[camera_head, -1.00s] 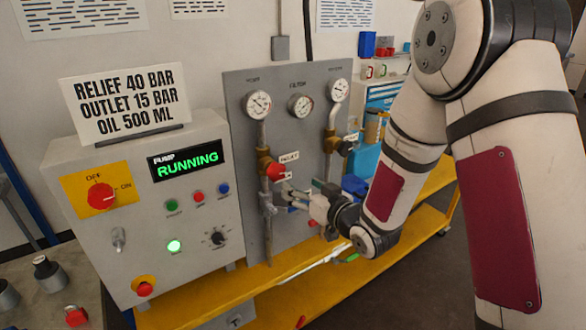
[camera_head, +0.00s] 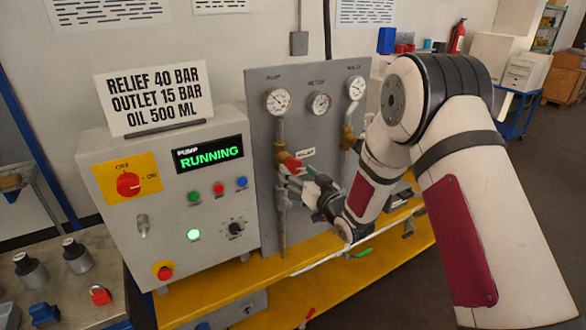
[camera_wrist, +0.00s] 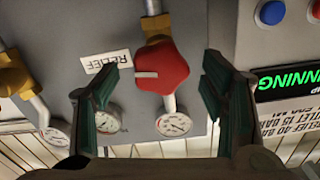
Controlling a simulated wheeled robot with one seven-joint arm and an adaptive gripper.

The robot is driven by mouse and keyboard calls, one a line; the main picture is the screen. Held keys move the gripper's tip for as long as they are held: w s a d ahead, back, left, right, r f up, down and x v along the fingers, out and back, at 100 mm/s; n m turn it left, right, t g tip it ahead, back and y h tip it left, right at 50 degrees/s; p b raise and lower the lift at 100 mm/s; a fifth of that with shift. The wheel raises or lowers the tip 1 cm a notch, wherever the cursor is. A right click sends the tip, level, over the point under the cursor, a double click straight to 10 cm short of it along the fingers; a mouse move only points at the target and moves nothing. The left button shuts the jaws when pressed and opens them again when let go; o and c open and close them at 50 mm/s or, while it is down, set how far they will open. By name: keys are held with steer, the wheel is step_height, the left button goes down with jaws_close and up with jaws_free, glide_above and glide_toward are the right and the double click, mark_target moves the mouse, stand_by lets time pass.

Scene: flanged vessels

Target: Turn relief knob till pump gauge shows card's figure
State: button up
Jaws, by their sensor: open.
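The red relief knob (camera_head: 293,165) sits on a brass valve on the grey panel. In the wrist view the knob (camera_wrist: 162,68) lies between my gripper's open fingers (camera_wrist: 162,75), with space visible on both sides. Depth to it is hard to judge. My gripper (camera_head: 303,182) is at the knob in the head view, partly hidden by its own links. The pump gauge (camera_head: 277,101) is above the knob; it also shows in the wrist view (camera_wrist: 173,124), but its reading is too small to tell. The card (camera_head: 155,95) reads RELIEF 40 BAR, OUTLET 15 BAR, OIL 500 ML.
The control box (camera_head: 190,200) left of the panel shows PUMP RUNNING. Two more gauges, the middle one (camera_head: 318,103) and the right one (camera_head: 356,87), and brass-fitted pipes are close by. A RELIEF label (camera_wrist: 105,62) is beside the knob. The yellow bench (camera_head: 225,290) runs below.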

mark_target(295, 170)
steer(key=shift+x, duration=1.6)
steer(key=c, duration=1.1)
steer(key=shift+c, duration=0.2)
